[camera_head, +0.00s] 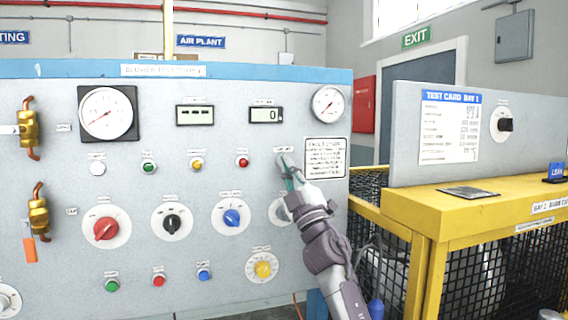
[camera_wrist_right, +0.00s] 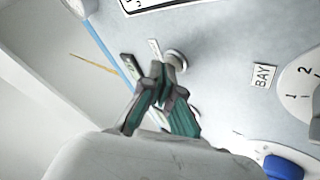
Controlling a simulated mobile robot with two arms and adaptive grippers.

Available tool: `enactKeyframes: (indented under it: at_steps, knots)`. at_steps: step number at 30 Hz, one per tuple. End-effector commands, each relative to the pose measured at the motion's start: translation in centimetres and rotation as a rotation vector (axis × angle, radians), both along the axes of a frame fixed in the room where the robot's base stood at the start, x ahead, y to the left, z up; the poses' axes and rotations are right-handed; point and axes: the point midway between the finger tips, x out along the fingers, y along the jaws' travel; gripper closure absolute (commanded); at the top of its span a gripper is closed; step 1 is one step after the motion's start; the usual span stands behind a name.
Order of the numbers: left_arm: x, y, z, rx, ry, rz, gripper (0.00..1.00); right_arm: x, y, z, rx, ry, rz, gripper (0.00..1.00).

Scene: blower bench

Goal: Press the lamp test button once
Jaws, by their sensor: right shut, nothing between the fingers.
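The labels on the grey panel (camera_head: 130,215) are too small to read, so I cannot tell by its label which control is the lamp test button. My right gripper (camera_head: 285,161) is shut and empty, with its fingertips in front of the panel, just right of the red lamp or button (camera_head: 243,162) and under a small label. In the right wrist view, the gripper tips (camera_wrist_right: 164,76) are right by a small round metallic button (camera_wrist_right: 177,57); I cannot tell whether they touch it. In the head view that button is hidden by the fingers. My left gripper is out of view.
A white button (camera_head: 97,168), a green one (camera_head: 148,166) and a yellow one (camera_head: 196,164) sit in the same row. A blue knob (camera_head: 232,217) and a printed notice (camera_head: 325,158) are close to the gripper. A yellow bench frame (camera_head: 420,208) stands at right.

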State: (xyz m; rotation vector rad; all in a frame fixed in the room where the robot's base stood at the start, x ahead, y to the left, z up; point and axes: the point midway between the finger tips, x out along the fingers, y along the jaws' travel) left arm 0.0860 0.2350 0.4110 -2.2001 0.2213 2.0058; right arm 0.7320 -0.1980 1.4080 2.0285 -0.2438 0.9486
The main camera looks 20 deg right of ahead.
Motion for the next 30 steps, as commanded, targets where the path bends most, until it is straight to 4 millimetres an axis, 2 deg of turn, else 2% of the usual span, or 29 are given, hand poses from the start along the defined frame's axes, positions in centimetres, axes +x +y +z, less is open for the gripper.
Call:
enactKeyframes:
  at_steps: [20, 30]
  knots:
    - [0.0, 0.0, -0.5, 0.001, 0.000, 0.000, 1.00, 0.4, 0.0, 0.0, 0.000, -0.001, -0.001, 1.00]
    - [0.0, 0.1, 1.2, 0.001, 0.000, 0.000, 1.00, -0.8, -0.1, 0.2, 0.000, 0.001, -0.003, 1.00]
